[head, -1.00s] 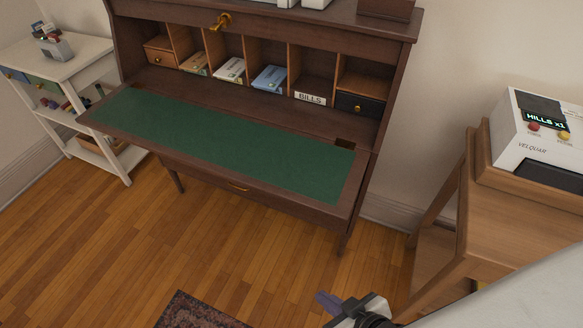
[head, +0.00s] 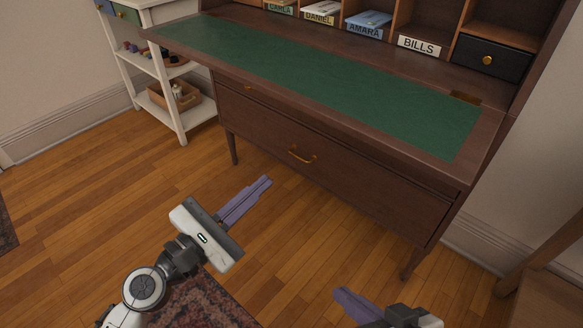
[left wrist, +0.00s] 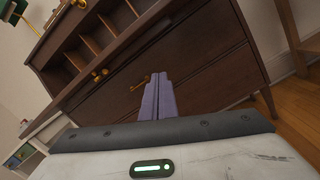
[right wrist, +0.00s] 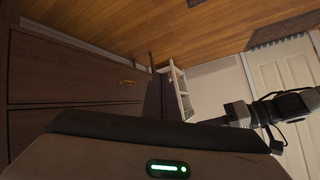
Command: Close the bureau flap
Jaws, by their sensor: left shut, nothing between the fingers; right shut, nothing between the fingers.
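The dark wood bureau (head: 330,175) stands ahead of me. Its flap (head: 490,140) is folded down and open, with a green writing surface (head: 330,85) facing up. My left gripper (head: 262,184) is shut and empty, in front of the bureau and apart from the flap. In the left wrist view its purple fingers (left wrist: 157,98) overlap the drawer front. My right gripper (head: 345,297) is shut and empty, low at the bottom of the head view.
Pigeonholes behind the flap hold envelopes (head: 367,22), a BILLS label (head: 418,46) and a small black drawer (head: 490,58). A brass handle (head: 302,157) juts from the lower drawer. A white shelf (head: 170,70) stands left, a wooden stand (head: 545,295) right. A rug (head: 205,305) lies below.

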